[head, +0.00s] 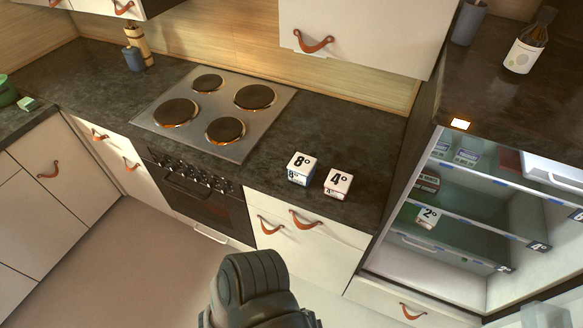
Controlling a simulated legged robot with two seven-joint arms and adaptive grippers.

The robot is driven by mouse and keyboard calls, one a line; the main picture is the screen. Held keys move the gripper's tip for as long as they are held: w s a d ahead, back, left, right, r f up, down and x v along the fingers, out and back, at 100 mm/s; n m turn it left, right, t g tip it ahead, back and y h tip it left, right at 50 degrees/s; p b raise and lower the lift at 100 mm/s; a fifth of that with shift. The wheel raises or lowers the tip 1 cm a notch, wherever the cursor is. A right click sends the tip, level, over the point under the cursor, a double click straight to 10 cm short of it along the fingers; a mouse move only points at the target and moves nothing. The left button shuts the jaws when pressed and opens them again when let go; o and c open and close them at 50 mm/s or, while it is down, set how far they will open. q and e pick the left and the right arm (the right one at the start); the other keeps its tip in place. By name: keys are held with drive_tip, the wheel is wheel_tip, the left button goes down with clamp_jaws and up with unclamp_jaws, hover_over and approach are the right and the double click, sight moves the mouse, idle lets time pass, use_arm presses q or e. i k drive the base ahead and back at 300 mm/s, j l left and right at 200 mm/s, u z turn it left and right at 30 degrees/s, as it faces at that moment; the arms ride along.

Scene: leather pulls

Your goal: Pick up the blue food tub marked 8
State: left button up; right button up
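The blue food tub marked 8 (301,170) stands upright on the dark counter, right of the hob. Its lid and upper sides look white with a black 8°, and a blue band shows low on its sides. A similar tub marked 4 (338,184), with red low on its side, stands just to its right with a small gap. Neither of my grippers shows clearly. A dark rounded part of my own body rises at the bottom middle, well below the counter edge in the picture, and no fingertips can be made out.
The hob (216,112) lies left of the tubs. An open fridge (480,215) at the right holds a tub marked 2 (427,217) and several packs on glass shelves. A wall cabinet (365,32) hangs above. The counter (345,135) behind the tubs is clear.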

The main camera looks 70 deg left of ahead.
sight(301, 169)
drive_tip(key=u, duration=1.65)
